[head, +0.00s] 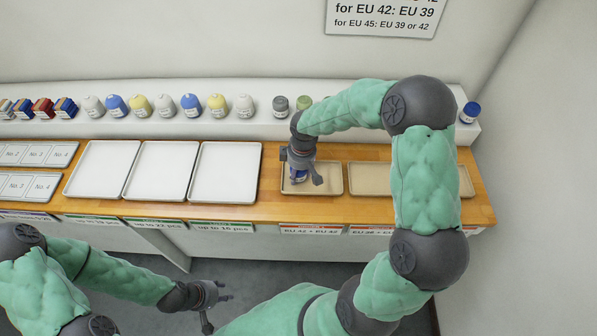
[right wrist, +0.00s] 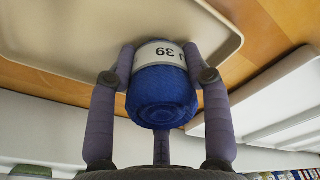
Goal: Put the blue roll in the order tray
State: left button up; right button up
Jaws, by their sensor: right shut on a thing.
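The blue roll (right wrist: 162,95) has a white label reading 39. My right gripper (head: 300,174) is shut on it, one finger on each side in the right wrist view (right wrist: 161,70). In the head view the blue roll (head: 298,176) shows partly behind the fingers, over the left tan tray (head: 329,185). The tray also fills the top of the right wrist view (right wrist: 75,25). I cannot tell whether the roll touches the tray floor. My left gripper (head: 219,310) is open and empty, low in front of the counter.
Three white trays (head: 227,172) stand to the left. Another tan tray (head: 370,180) is to the right, partly hidden by my right arm. A back shelf (head: 180,128) holds several coloured rolls, with a blue-topped one (head: 470,111) at its right end.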

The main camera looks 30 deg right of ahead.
jog(key=shift+f, duration=0.1)
jog(key=o, duration=1.2)
jog(key=shift+c, duration=0.2)
jog(key=shift+r, duration=0.35)
jog(key=r+p, duration=0.1)
jog(key=r, duration=0.6)
jog(key=s+r+p, duration=0.1)
jog(key=r, duration=0.3)
jog(key=shift+d+r+p, duration=0.2)
jog(key=shift+r+p, duration=0.1)
jog(key=shift+p, duration=0.05)
